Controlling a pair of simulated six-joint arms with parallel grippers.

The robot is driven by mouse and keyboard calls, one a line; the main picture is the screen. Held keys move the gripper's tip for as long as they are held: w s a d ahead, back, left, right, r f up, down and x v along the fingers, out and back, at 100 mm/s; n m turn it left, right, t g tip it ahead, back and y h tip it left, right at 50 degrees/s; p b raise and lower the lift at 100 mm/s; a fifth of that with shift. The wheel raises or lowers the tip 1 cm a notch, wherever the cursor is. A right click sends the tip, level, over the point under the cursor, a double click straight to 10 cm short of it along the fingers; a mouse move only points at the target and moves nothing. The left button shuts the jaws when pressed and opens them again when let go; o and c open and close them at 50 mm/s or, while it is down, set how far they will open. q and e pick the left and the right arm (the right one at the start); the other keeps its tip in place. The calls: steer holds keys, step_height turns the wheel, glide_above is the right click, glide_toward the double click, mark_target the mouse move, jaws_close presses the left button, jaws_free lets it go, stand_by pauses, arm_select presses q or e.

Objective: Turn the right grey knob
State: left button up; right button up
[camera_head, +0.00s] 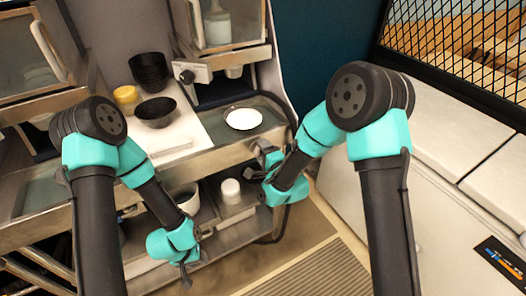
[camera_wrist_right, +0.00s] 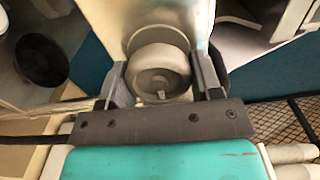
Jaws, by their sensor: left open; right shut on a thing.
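The grey knob (camera_wrist_right: 158,78) is round and sits between the two fingers of my right gripper (camera_wrist_right: 160,88) in the right wrist view. The fingers press on its left and right sides. In the head view my right gripper (camera_head: 262,158) is at the right end of the counter's front edge, and it hides the knob there. My left gripper (camera_head: 186,277) hangs low in front of the lower shelf, open and away from the knob. Its fingertips are small and dark in the head view.
On the counter stand black bowls (camera_head: 155,112), a yellow tub (camera_head: 126,96) and a white bowl (camera_head: 243,118). A white cup (camera_head: 231,190) is on the lower shelf. A black mesh panel (camera_head: 465,45) is at the right. The floor (camera_head: 305,245) in front is clear.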

steer(key=shift+m, duration=0.5)
steer(key=o, duration=0.9)
steer(key=shift+s, duration=0.1)
